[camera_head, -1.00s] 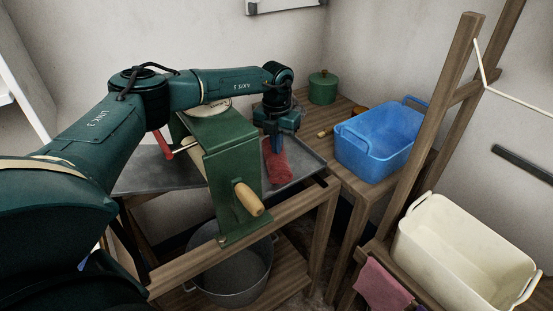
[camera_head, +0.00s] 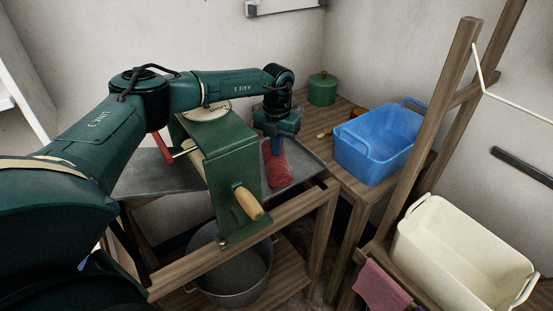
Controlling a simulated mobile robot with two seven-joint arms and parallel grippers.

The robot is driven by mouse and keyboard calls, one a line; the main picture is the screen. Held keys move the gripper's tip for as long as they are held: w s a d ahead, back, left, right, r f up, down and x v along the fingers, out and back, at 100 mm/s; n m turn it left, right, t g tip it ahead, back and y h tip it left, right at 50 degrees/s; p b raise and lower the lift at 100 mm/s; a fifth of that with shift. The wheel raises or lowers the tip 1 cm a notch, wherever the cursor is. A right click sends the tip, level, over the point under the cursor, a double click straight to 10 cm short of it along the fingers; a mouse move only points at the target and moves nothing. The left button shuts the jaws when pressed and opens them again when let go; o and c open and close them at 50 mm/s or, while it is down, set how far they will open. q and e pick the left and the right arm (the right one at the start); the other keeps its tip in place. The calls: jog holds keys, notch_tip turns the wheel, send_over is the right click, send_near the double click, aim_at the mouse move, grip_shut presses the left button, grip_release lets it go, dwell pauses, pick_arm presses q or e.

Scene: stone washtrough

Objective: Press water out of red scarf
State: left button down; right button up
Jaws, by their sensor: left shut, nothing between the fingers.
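The red scarf (camera_head: 278,171) lies rolled up on the grey metal tray (camera_head: 308,168), right of the green wringer (camera_head: 226,150). The wringer has a wooden crank handle (camera_head: 248,203) at its front and a red lever (camera_head: 162,146) at its left. My left gripper (camera_head: 277,145) is shut and points down at the far end of the scarf, with nothing held. I cannot tell whether the fingertips touch the cloth. My right gripper is not in view.
A grey metal tub (camera_head: 240,275) stands below the wringer. A blue basket (camera_head: 378,145) and a green lidded pot (camera_head: 322,89) stand on the wooden bench at right. A cream basket (camera_head: 462,255) and a pink cloth (camera_head: 382,287) are at lower right, near a wooden rack (camera_head: 432,120).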

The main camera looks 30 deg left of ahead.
pick_arm(q)
notch_tip(320, 180, up, 4)
jog(key=shift+w+a+f+p, duration=0.1)
jog(key=shift+f+p, duration=0.05)
jog(key=shift+p, duration=1)
notch_tip(320, 180, up, 2)
jog(key=shift+r+p, duration=0.1)
jog(key=shift+p, duration=0.75)
jog(key=shift+r+p, duration=0.55)
jog(key=shift+r, duration=0.15)
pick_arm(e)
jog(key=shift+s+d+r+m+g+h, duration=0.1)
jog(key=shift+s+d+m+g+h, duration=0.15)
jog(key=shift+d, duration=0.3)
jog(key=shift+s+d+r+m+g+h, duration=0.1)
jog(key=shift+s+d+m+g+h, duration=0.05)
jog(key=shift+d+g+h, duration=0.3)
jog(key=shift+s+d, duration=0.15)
